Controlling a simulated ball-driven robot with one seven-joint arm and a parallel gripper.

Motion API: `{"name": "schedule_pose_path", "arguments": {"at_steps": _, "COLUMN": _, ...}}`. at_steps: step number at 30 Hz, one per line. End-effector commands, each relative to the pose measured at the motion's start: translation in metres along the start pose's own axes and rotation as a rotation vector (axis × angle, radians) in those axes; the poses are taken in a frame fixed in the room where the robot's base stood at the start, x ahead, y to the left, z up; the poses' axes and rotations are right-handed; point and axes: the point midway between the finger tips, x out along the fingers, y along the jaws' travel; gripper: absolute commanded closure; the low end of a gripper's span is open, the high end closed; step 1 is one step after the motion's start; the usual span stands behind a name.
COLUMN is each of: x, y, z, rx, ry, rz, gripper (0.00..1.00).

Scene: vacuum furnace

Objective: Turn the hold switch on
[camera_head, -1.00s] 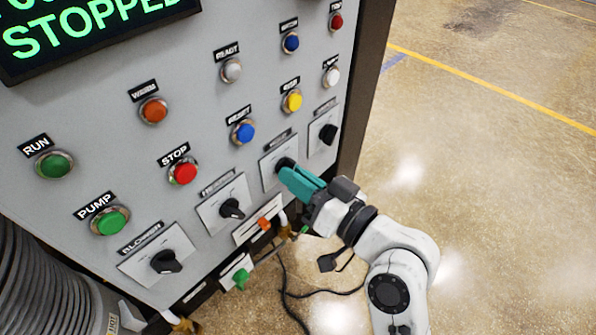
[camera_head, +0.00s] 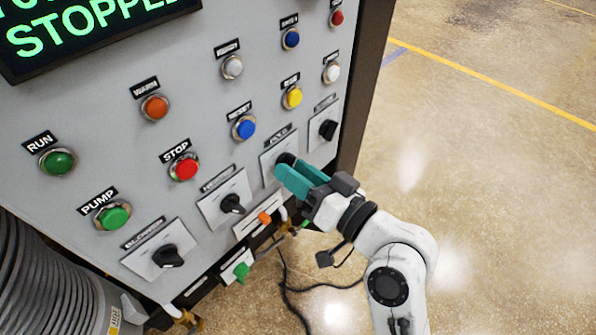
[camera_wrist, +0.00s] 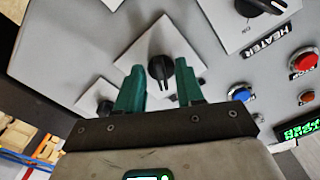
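The hold switch is a black rotary knob on a white plate (camera_head: 267,165) of the grey panel, under a label reading HOLD. In the head view my gripper's teal fingers (camera_head: 287,174) reach to it and cover part of the knob. In the wrist view the black knob (camera_wrist: 160,67) shows between and just beyond the two fingertips (camera_wrist: 161,78), with a gap on each side. My gripper is open. The knob's pointer points toward my gripper in the wrist view. Whether a finger touches the knob cannot be told.
Similar rotary switches sit beside it: the heater switch (camera_head: 232,204), the blower switch (camera_head: 168,256) and one at the right (camera_head: 328,130). Coloured push buttons, such as the blue one (camera_head: 243,128), lie above. Cables hang below the panel. Open floor (camera_head: 470,180) lies right.

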Motion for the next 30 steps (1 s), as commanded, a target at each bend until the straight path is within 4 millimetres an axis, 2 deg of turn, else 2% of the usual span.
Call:
{"name": "schedule_pose_path", "arguments": {"at_steps": 6, "x": 0.0, "y": 0.0, "z": 0.0, "rx": -0.001, "ry": 0.0, "rz": 0.0, "gripper": 0.63}}
{"name": "schedule_pose_path", "arguments": {"at_steps": 10, "x": -0.009, "y": 0.001, "z": 0.001, "rx": 0.0, "ry": 0.001, "rz": 0.001, "gripper": 0.63}}
{"name": "schedule_pose_path", "arguments": {"at_steps": 24, "x": -0.09, "y": 0.002, "z": 0.002, "rx": 0.0, "ry": 0.002, "rz": 0.003, "gripper": 0.63}}
{"name": "schedule_pose_path", "arguments": {"at_steps": 30, "x": -0.106, "y": 0.001, "z": 0.001, "rx": -0.001, "ry": 0.0, "rz": 0.001, "gripper": 0.63}}
